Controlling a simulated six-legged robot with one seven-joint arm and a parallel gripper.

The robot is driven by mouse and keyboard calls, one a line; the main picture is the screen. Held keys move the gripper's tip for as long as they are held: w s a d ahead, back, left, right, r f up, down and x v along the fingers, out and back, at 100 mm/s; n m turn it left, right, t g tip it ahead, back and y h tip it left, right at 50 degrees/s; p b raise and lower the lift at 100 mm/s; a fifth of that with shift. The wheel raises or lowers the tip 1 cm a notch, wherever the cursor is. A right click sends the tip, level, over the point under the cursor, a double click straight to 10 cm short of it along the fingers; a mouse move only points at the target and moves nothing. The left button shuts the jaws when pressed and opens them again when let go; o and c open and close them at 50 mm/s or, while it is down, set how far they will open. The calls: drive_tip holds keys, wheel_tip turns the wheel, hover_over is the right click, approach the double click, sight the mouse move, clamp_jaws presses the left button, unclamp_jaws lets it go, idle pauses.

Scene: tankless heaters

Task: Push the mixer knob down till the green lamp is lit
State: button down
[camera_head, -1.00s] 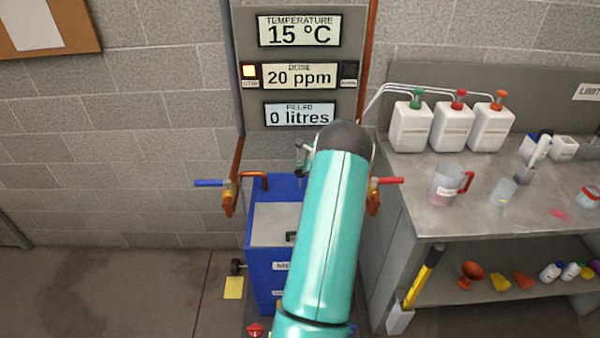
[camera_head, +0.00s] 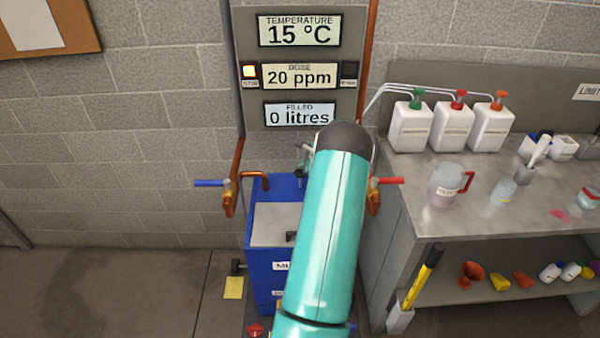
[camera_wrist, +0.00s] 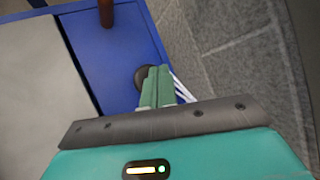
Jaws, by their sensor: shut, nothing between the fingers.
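A blue tank (camera_head: 258,220) with a grey top stands against the wall, its front label partly hidden by my arm. In the wrist view, a dark round knob (camera_wrist: 141,76) shows at the blue side, partly hidden behind my fingers. It may be the mixer knob; I cannot tell whether the fingers touch it. My gripper (camera_wrist: 159,70) has its two green fingers together and empty. In the head view my arm hides it. The right lamp (camera_head: 349,70) is dark, and no green light shows there.
A blue-handled valve (camera_head: 210,183) and a red-handled valve (camera_head: 390,181) flank the tank. A metal bench (camera_head: 400,169) on the right carries white canisters (camera_head: 410,130) and a jug (camera_head: 445,185). A black piece (camera_head: 237,267) sticks out at the tank's left. The floor on the left is mostly clear.

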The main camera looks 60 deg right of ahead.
sight(303, 176)
idle(0.8)
drive_tip(key=shift+f, duration=0.45)
drive_tip(key=shift+f, duration=2.65)
idle(2.2)
drive_tip(key=shift+r, duration=3.1)
